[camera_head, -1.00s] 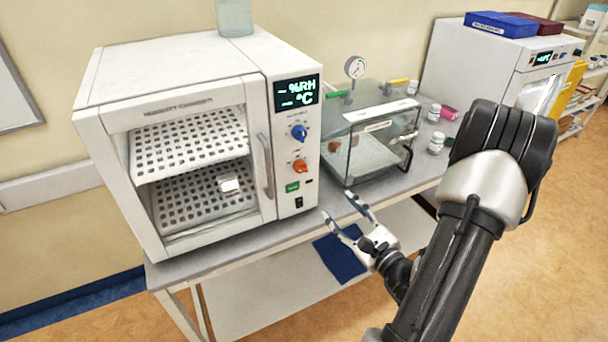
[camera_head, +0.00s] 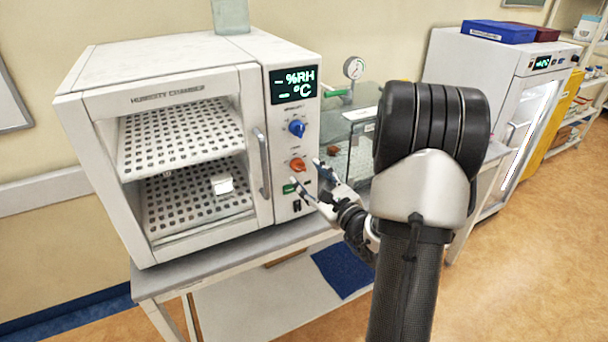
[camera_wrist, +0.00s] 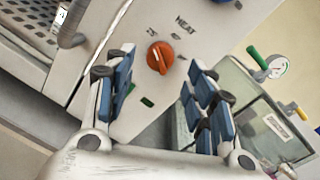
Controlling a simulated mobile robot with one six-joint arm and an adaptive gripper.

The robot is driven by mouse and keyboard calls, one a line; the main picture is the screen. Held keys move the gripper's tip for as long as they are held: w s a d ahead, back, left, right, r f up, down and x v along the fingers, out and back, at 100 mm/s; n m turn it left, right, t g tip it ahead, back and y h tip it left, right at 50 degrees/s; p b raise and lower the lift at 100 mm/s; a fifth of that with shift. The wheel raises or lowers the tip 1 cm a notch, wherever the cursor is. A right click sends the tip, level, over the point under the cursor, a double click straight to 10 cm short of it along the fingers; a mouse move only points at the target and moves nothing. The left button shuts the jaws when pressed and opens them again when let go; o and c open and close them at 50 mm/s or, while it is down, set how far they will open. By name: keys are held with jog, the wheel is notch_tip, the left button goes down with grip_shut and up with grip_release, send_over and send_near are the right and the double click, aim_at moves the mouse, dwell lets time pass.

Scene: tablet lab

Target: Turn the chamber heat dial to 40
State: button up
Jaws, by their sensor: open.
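The white humidity chamber (camera_head: 95,62) stands on the bench with a control panel on its right side. The orange heat dial (camera_head: 297,165) is below the blue dial (camera_head: 297,128). In the wrist view the orange dial (camera_wrist: 160,57), by the "HEAT" label, lies just beyond and between my fingertips, apart from them. The display (camera_head: 292,87) reads "- %RH" and "- °C". My gripper (camera_head: 305,178) is open and empty, in front of the panel just below and right of the orange dial. In the wrist view my gripper's blue-padded fingers (camera_wrist: 163,88) are spread wide.
The chamber door handle (camera_head: 262,163) is left of the dials. A green switch (camera_head: 289,188) sits below the orange dial. A clear box (camera_head: 361,160) with a pressure gauge (camera_head: 353,68) stands to the right, partly hidden by my arm.

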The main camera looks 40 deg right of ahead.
aim_at(302, 170)
jog(key=shift+w+d, duration=0.15)
jog(key=shift+w, duration=0.8)
jog(key=shift+w+d, duration=0.15)
jog(key=shift+w, duration=0.75)
jog(key=shift+c, duration=0.4)
jog(key=c, duration=1)
